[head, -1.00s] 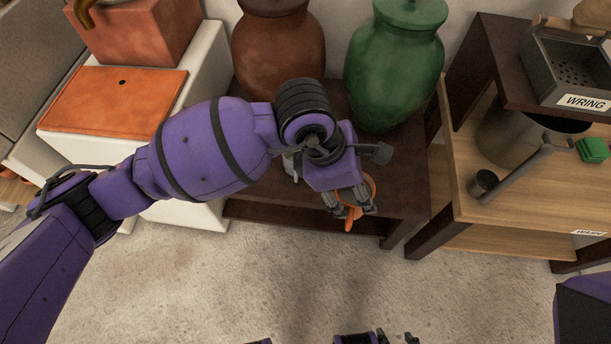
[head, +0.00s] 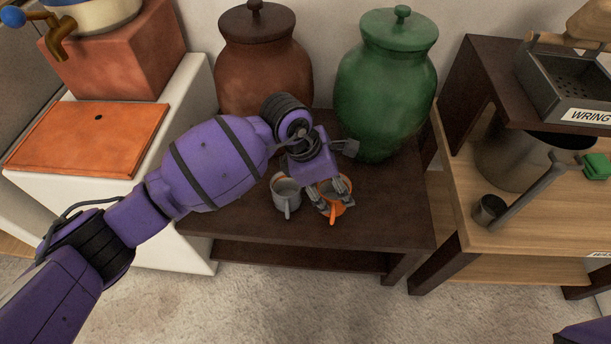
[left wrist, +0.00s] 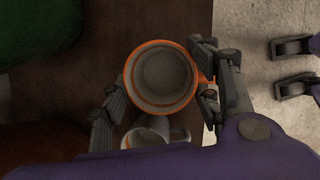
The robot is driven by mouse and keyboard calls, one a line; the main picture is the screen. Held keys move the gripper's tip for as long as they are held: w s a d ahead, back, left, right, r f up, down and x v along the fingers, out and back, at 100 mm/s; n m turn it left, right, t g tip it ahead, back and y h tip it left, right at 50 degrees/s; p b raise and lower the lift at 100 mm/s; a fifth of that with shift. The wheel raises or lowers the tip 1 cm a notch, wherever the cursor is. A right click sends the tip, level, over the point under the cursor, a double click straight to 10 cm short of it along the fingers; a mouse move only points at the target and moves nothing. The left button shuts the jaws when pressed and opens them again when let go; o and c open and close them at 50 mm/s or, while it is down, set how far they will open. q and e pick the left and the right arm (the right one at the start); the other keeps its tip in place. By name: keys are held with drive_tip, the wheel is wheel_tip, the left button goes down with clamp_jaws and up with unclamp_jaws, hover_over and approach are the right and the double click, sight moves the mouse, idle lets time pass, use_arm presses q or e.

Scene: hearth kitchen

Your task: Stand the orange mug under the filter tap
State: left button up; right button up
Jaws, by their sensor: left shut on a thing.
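The orange mug (head: 333,214) is at the front of the dark low table, its pale inside facing up and its handle towards me. My left gripper (head: 335,200) is shut on it, with fingers on both sides; the left wrist view shows its orange rim and round opening (left wrist: 160,76) between them. I cannot tell whether its base touches the table. A brass-coloured tap with a blue knob (head: 57,36) sticks out from a terracotta block at the upper left. My right gripper (left wrist: 293,67) shows at the edge of the left wrist view, empty with fingers apart.
A grey mug (head: 287,196) stands just left of the orange one. A brown jar (head: 262,65) and a green jar (head: 385,90) stand behind. An orange board (head: 90,137) lies on the white counter under the tap. A wooden shelf unit (head: 540,225) is at right.

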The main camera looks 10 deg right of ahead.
sight(330, 193)
use_arm(q)
drive_tip(key=shift+w+f+b, duration=0.15)
drive_tip(key=shift+f+b, duration=0.1)
drive_tip(key=shift+f, duration=0.7)
drive_tip(key=shift+w+f+b, duration=0.15)
drive_tip(key=shift+f+b, duration=0.1)
drive_tip(key=shift+f, duration=0.65)
drive_tip(key=shift+f, duration=0.2)
drive_tip(key=o, duration=1.2)
drive_tip(key=shift+o, duration=0.2)
drive_tip(key=shift+r, duration=0.1)
